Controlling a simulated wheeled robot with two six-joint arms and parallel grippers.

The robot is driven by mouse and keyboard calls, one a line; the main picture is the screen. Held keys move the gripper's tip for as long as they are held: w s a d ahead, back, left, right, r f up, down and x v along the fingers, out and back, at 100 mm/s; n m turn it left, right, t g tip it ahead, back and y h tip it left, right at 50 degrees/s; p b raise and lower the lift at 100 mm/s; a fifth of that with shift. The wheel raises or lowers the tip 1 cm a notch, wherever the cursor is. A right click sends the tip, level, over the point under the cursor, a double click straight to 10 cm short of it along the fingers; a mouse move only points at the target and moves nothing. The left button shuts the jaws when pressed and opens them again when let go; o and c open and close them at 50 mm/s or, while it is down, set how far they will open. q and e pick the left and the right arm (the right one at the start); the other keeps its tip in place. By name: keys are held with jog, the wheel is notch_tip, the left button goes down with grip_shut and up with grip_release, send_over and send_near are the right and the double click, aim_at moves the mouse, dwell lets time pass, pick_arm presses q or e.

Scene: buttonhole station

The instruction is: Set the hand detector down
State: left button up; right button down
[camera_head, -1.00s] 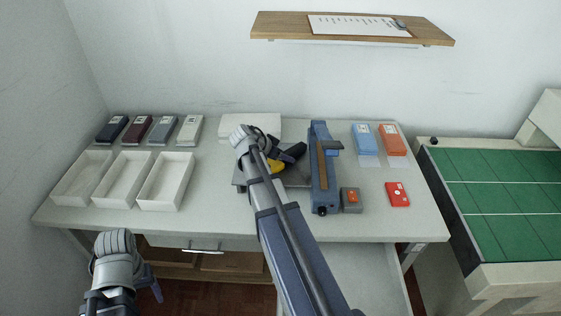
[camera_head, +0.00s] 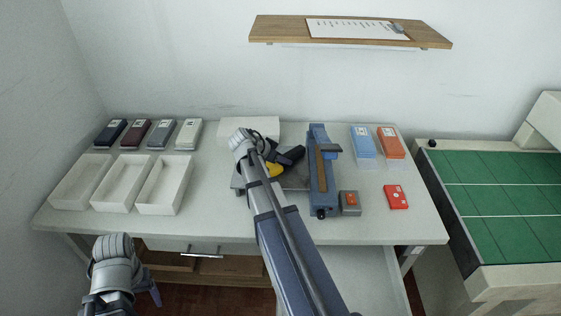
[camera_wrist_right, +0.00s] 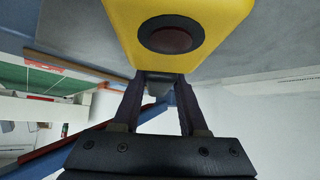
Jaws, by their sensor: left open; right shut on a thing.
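The hand detector has a yellow body (camera_head: 273,170) and a black part (camera_head: 291,156), over or on a grey plate (camera_head: 296,181) near the middle of the table. My right gripper (camera_head: 266,155) is at the detector, partly hidden behind its own wrist. In the right wrist view its two dark fingers (camera_wrist_right: 160,82) are shut on the yellow detector (camera_wrist_right: 185,15), which shows a dark round button. I cannot tell whether the detector touches the plate. My left gripper (camera_head: 154,293) is open and low in front of the table, mostly hidden by its wrist, away from the detector.
A blue device (camera_head: 322,175) stands close right of the plate, with a small grey box (camera_head: 350,203) beside it. A white box (camera_head: 249,127) lies behind. White trays (camera_head: 164,186) stand at left. A red card-like box (camera_head: 396,197) lies at right.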

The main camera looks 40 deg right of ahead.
pick_arm(q)
jog(key=shift+r, duration=0.15)
pick_arm(e)
jog(key=shift+r, duration=0.15)
notch_tip(320, 180, up, 10)
jog(key=p, duration=1)
pick_arm(q)
notch_tip(320, 180, up, 10)
